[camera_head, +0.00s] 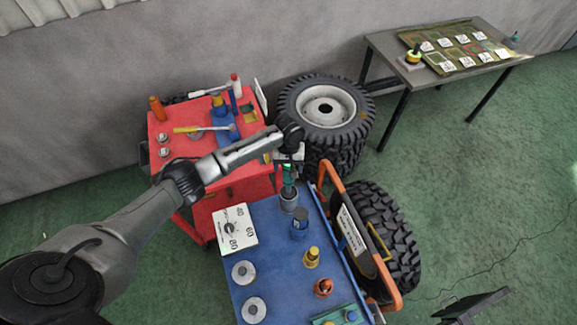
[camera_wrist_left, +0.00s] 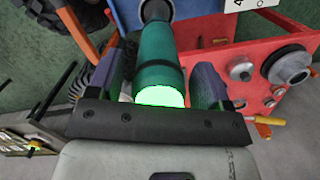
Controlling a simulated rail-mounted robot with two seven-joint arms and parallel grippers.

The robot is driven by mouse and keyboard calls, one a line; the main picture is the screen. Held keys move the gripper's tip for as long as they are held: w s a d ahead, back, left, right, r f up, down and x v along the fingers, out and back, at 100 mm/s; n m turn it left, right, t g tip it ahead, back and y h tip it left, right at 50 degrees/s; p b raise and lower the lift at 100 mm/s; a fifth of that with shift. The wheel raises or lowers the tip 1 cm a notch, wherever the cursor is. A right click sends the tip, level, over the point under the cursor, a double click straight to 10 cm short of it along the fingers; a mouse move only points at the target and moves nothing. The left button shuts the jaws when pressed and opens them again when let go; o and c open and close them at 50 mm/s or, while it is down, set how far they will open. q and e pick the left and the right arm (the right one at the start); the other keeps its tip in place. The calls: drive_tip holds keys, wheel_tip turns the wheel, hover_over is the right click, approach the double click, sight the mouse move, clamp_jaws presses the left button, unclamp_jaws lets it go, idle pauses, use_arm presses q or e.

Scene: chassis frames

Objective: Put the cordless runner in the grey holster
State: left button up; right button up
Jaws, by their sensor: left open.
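The cordless runner (camera_head: 288,178) is a green cylinder with a dark band. My left gripper (camera_head: 290,153) is open at the runner's upper end. Its fingers (camera_wrist_left: 160,80) are on both sides of the runner, with a visible gap at least on the right. The depth of the runner in the holster is hidden.
The blue bench (camera_head: 265,262) holds several small parts and a white dial card (camera_head: 235,228). A red cart (camera_head: 180,143) with tools stands behind it. Stacked tyres (camera_head: 325,105) and an orange-framed panel (camera_head: 352,232) stand close by. A grey table (camera_head: 385,50) is at the back right.

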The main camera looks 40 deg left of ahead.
use_arm(q)
drive_tip(key=r, duration=0.4)
drive_tip(key=r+b, duration=0.1)
drive_tip(key=r, duration=0.2)
drive_tip(key=w+a+r, duration=0.1)
drive_tip(key=r, duration=0.3)
drive_tip(key=shift+w+r, duration=0.1)
drive_tip(key=shift+r, duration=0.25)
drive_tip(key=s+d+f+m+t, duration=0.2)
drive_tip(key=s+d+f+m, duration=0.4)
drive_tip(key=s+d+f, duration=0.7)
drive_tip(key=s+r+m+t, duration=0.1)
drive_tip(key=s, duration=0.9)
drive_tip(key=s+r+m+t, duration=0.1)
drive_tip(key=s+r+m, duration=0.1)
drive_tip(key=s, duration=0.9)
drive_tip(key=shift+r+m+t+y, duration=0.25)
drive_tip(key=shift+m+t+y, duration=0.05)
drive_tip(key=shift+t, duration=0.1)
drive_tip(key=shift+s, duration=0.15)
